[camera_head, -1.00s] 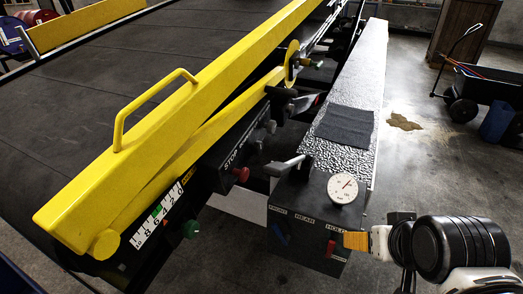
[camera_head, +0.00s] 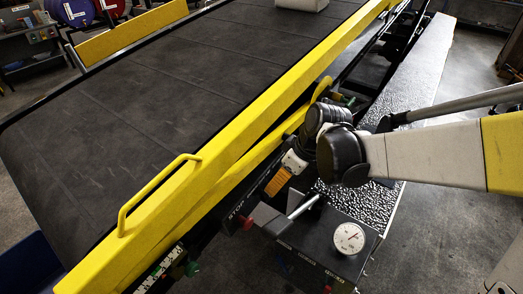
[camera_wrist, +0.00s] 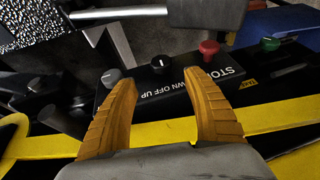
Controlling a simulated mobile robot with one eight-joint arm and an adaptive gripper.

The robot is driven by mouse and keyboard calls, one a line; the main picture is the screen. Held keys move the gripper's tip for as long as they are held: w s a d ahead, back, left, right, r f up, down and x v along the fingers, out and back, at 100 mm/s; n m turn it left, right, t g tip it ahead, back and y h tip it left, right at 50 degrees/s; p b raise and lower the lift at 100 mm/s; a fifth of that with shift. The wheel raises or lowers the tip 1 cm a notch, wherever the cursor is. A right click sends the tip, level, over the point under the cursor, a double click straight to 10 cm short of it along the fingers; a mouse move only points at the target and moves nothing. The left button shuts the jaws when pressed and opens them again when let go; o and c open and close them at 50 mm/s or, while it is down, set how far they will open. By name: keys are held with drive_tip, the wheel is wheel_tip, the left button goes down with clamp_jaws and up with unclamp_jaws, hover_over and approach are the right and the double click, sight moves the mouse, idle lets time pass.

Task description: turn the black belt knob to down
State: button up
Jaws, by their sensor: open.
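The black belt knob (camera_wrist: 161,64) shows in the wrist view on the black control panel (camera_wrist: 150,100), with a white mark that looks near upright in the picture. Lettering beside it reads "...WN OFF UP". My gripper (camera_wrist: 160,76) is open, with one orange finger to each side of the knob in the picture. The fingers look apart from the knob and hold nothing. In the head view my gripper (camera_head: 277,186) is over the panel beside the yellow rail, and I cannot make out the black knob there.
A grey knob (camera_wrist: 111,78), a red button (camera_wrist: 208,48) and a green knob (camera_wrist: 270,44) flank the black knob. The yellow rail (camera_head: 190,185) runs alongside. A box with a dial gauge (camera_head: 349,238) and a lever (camera_head: 304,207) stands close by.

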sight(268, 196)
drive_tip(key=b+x, duration=0.2)
drive_tip(key=x, duration=0.8)
drive_tip(key=shift+a+f, duration=0.1)
drive_tip(key=shift+f, duration=0.2)
drive_tip(key=shift+c, duration=0.5)
drive_tip(key=c, duration=1)
